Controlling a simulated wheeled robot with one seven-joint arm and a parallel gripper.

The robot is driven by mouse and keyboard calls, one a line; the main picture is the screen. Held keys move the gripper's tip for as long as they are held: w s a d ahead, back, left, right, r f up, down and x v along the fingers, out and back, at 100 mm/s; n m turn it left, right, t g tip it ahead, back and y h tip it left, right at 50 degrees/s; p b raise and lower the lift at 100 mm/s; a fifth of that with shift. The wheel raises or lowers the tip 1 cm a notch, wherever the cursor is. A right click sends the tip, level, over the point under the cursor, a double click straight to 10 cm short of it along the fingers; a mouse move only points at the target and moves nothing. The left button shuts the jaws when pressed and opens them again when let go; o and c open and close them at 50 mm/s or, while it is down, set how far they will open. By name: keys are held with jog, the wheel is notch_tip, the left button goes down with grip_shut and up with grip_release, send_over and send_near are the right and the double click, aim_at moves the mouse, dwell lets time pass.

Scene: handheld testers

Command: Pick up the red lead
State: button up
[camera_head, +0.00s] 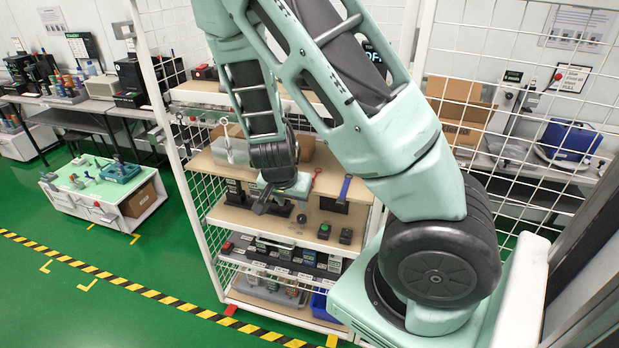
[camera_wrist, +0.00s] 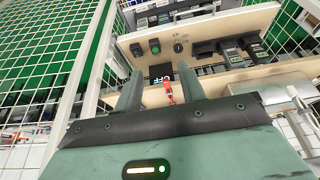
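A red lead (camera_head: 314,181) hangs or lies at the front of the upper wooden shelf in the head view, to the right of my gripper (camera_head: 266,207). In the wrist view, a small red piece that looks like the red lead (camera_wrist: 169,91) shows between the two dark fingers of my gripper (camera_wrist: 160,76). The fingers are apart and I see no contact with the red piece. Its depth relative to the fingertips is hard to tell. My gripper is in front of the rack, near the upper shelf's edge.
The shelf below (camera_head: 270,229) holds small dark testers with buttons. White wire mesh (camera_head: 170,120) closes the rack's left side.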

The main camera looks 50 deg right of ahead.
jog(key=w+d, duration=0.1)
jog(key=d, duration=0.2)
jog(key=w+d+p, duration=0.1)
jog(key=w+d, duration=0.1)
jog(key=d, duration=0.2)
jog(key=w+d+p, duration=0.1)
jog(key=d, duration=0.3)
jog(key=shift+w+d, duration=0.15)
jog(key=shift+d, duration=0.05)
jog(key=p+x, duration=0.1)
jog(key=x, duration=0.3)
jog(key=shift+d+f, duration=0.1)
jog(key=shift+f, duration=0.05)
jog(key=shift+w+d+f, duration=0.1)
jog(key=shift+f, duration=0.25)
jog(key=shift+f, duration=0.15)
grip_shut()
